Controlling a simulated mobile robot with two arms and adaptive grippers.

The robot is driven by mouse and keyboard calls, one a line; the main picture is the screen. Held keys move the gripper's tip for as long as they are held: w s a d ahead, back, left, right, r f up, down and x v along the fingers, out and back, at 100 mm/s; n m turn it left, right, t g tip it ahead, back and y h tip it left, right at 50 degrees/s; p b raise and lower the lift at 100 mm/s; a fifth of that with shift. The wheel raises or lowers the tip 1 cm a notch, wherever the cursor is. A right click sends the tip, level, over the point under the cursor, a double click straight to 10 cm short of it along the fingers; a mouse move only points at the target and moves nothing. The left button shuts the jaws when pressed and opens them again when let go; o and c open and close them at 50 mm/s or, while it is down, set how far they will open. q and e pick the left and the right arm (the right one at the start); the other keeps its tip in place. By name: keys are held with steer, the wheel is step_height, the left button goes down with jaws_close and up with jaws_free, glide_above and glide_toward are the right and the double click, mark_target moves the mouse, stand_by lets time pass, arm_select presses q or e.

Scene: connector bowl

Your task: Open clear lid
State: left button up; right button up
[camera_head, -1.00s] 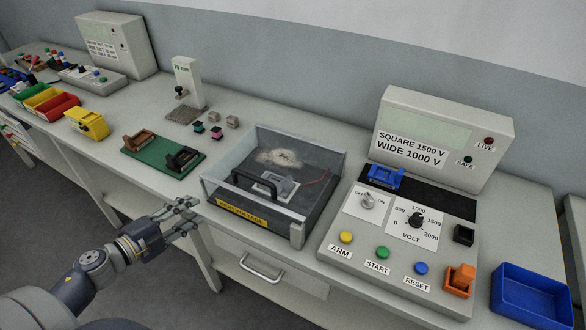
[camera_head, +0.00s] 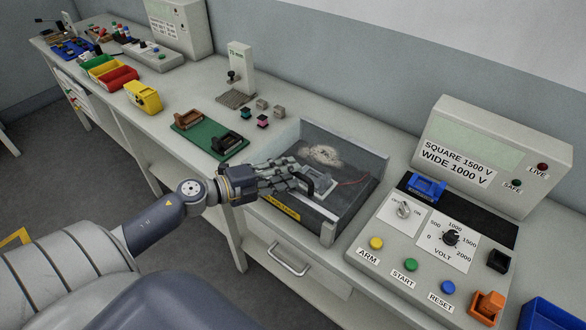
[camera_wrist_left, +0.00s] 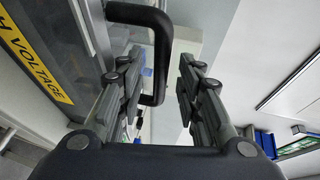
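The clear lid (camera_head: 352,160) covers a grey test box on the bench, with a yellow high-voltage label (camera_head: 283,208) on its front. A black handle (camera_head: 308,184) stands on the lid's front part. My left gripper (camera_head: 298,177) is at the handle in the head view. In the left wrist view, the gripper's fingers (camera_wrist_left: 158,90) are apart, and the handle (camera_wrist_left: 162,50) passes between them, nearer the left finger. I cannot tell whether a finger touches it. The lid looks closed. My right gripper is not in view.
A control panel with knobs and buttons (camera_head: 440,245) stands right of the box. A green tray (camera_head: 190,128) with brown and black holders lies to the left. Small blocks (camera_head: 263,104) sit behind. A drawer handle (camera_head: 287,262) is below the bench edge.

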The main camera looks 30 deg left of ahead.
arm_select(q)
steer(key=shift+x, duration=1.1)
jaws_close()
